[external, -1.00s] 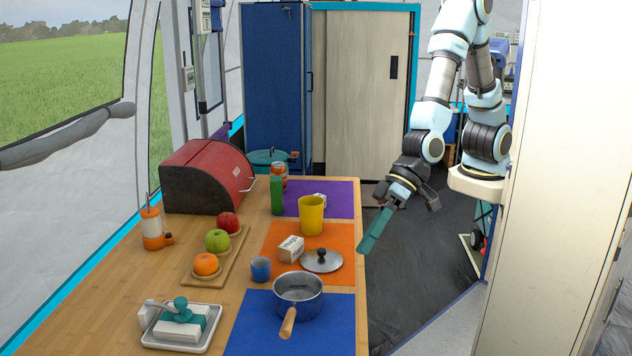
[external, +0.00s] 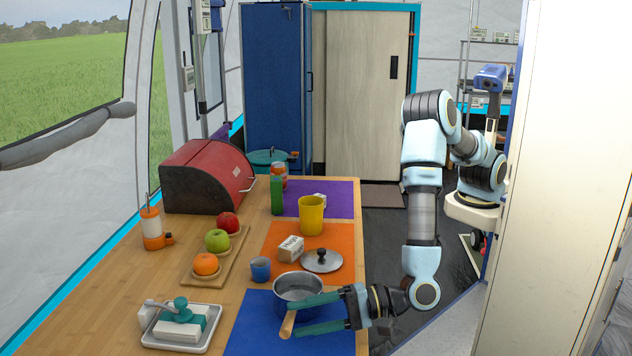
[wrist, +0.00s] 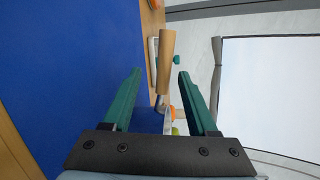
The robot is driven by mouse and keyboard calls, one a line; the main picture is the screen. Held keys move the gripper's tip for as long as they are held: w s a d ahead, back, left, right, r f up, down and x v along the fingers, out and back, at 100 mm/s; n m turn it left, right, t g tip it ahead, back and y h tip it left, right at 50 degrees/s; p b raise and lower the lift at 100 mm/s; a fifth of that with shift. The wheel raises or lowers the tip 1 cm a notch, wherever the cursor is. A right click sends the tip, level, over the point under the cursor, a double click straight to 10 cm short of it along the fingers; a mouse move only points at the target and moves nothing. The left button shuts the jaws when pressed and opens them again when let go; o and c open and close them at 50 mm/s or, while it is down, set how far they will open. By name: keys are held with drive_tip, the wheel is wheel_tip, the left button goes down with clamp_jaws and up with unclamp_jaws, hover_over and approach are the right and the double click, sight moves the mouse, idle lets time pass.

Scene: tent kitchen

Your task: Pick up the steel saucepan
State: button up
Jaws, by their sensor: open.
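The steel saucepan (external: 298,288) stands on the blue mat (external: 259,332) near the table's front right. Its wooden handle (external: 288,323) points toward the camera and slightly left. My gripper (external: 291,318) is open, reaching in from the right with its two green fingers on either side of the handle, low over the mat. In the wrist view the handle (wrist: 166,62) shows beyond and between the spread fingertips (wrist: 160,75). Whether a finger touches the pan or handle I cannot tell.
A pan lid (external: 322,261) and a carton (external: 290,248) lie on the orange mat behind the pan. A blue cup (external: 260,268) stands close to its left. A butter dish (external: 181,327) sits left of the blue mat. The table edge is right of the pan.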

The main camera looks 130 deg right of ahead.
drive_tip(key=shift+d+r+p+x, duration=0.1)
drive_tip(key=shift+p+x, duration=0.2)
drive_tip(key=shift+x, duration=1.2)
drive_tip(key=shift+d+r+p+x, duration=0.15)
drive_tip(key=shift+p+x, duration=0.1)
drive_tip(key=shift+x, duration=1.25)
drive_tip(key=shift+s, duration=0.15)
drive_tip(key=shift+c, duration=0.4)
clamp_jaws()
